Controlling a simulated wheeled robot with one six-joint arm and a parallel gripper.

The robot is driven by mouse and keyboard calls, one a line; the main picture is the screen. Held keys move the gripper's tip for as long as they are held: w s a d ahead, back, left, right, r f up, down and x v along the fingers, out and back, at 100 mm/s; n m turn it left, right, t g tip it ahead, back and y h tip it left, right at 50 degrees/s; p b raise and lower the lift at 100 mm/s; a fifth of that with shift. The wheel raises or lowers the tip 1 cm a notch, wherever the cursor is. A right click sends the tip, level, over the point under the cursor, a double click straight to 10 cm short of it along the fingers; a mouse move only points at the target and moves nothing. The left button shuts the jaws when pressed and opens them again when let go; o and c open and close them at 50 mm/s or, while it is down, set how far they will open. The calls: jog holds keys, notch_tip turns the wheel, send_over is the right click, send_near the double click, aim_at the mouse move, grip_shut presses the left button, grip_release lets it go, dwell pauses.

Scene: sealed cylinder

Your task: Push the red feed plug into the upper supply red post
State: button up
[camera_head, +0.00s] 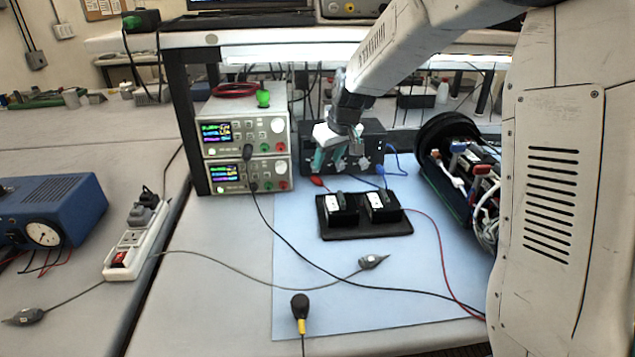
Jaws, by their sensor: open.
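The upper supply (243,136) is a beige box with a lit display, stacked on a similar lower supply (240,174). Its red post (280,147) is at the right of its lower front and looks bare. A small red plug (317,181) with a red lead lies behind the black battery tray (365,233); I cannot tell for certain that it is the red feed plug. My gripper (337,160) is open, with teal fingertips pointing down, just above and right of the red plug. It looks empty and apart from the plug.
Black plugs show at the upper supply (247,153) and lower supply (253,187). A dark box (313,160) stands behind my gripper. A blue plug (380,170) is to the right. The blue mat's front is mostly clear, crossed by cables.

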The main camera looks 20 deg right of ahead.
aim_at(319, 179)
jog(key=shift+w+f, duration=0.4)
jog(key=shift+w, duration=0.2)
jog(key=shift+x, duration=1.3)
jog(key=x, duration=0.5)
jog(key=shift+a+f, duration=0.1)
grip_shut()
